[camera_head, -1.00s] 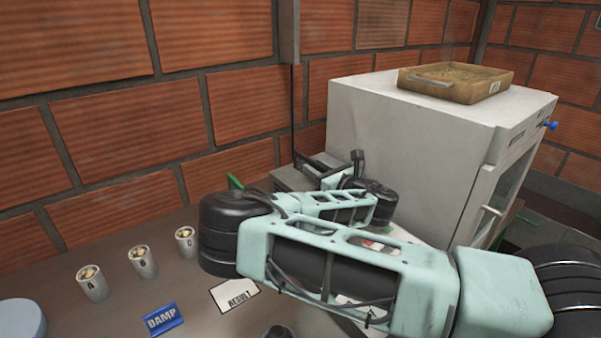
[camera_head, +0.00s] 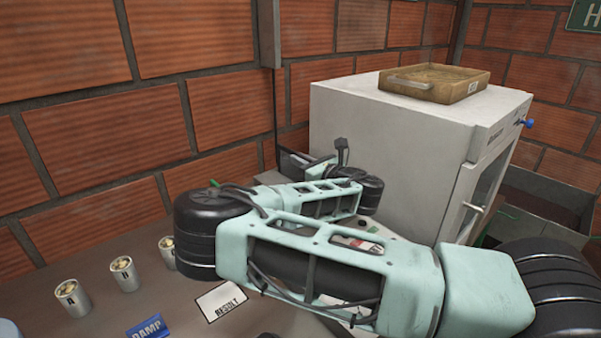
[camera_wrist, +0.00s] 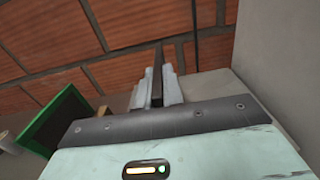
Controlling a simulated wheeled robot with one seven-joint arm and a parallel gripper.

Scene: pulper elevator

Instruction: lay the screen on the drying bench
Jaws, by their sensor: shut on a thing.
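My gripper (camera_wrist: 158,82) shows in the wrist view with its pale fingers close together around a narrow dark piece (camera_wrist: 157,92). I cannot tell whether this piece is part of the screen. A dark panel with a green frame (camera_wrist: 66,112) stands at the left of the wrist view, apart from the fingers. In the head view, my arm covers much of the worktop and my gripper is not clear. A small green bit (camera_head: 215,183) shows behind my arm's elbow. I cannot make out the drying bench for certain.
A white cabinet (camera_head: 400,125) stands just right of my arm's end, with a wooden tray (camera_head: 434,82) on top. Several labelled metal cups (camera_head: 124,274), a blue DAMP sign (camera_head: 147,327) and a RESULT card (camera_head: 222,301) occupy the worktop. A brick wall (camera_head: 90,120) is behind.

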